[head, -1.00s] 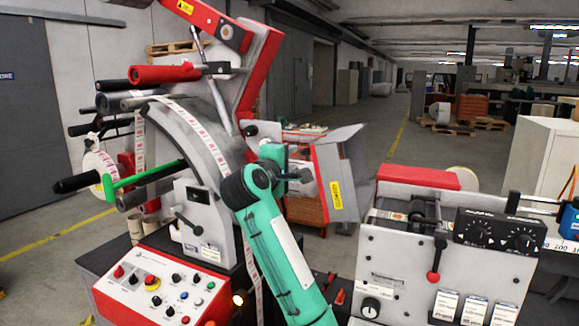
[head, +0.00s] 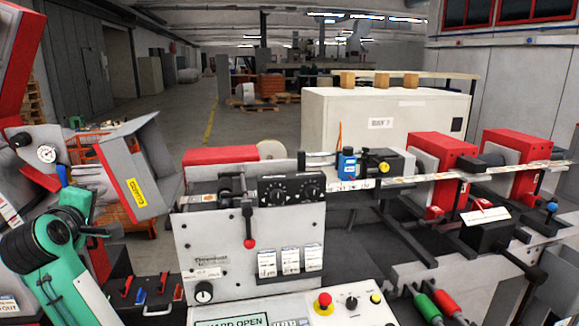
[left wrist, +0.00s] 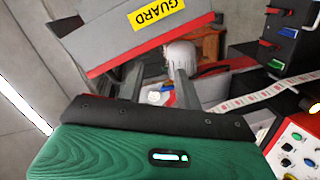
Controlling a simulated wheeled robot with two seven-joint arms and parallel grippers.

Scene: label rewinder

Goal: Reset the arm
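My left arm, green with black joints, comes in at the lower left of the head view. Its gripper (head: 103,231) is small there, beside the tilted guard. In the left wrist view the two grey fingers (left wrist: 162,88) stand apart with nothing visibly held between them. The grey guard (head: 145,170) with a red edge and yellow label stands just beyond; it also fills the top of the left wrist view (left wrist: 135,42). A lever with a red knob (head: 249,243) hangs on the front of the grey machine unit. My right gripper is not in view.
A printed strip (head: 450,177) runs right from the blue sensor (head: 347,163) past two red blocks. A control panel (head: 350,304) with a red button sits at the front. In the left wrist view, a printed web (left wrist: 270,98) crosses at the right.

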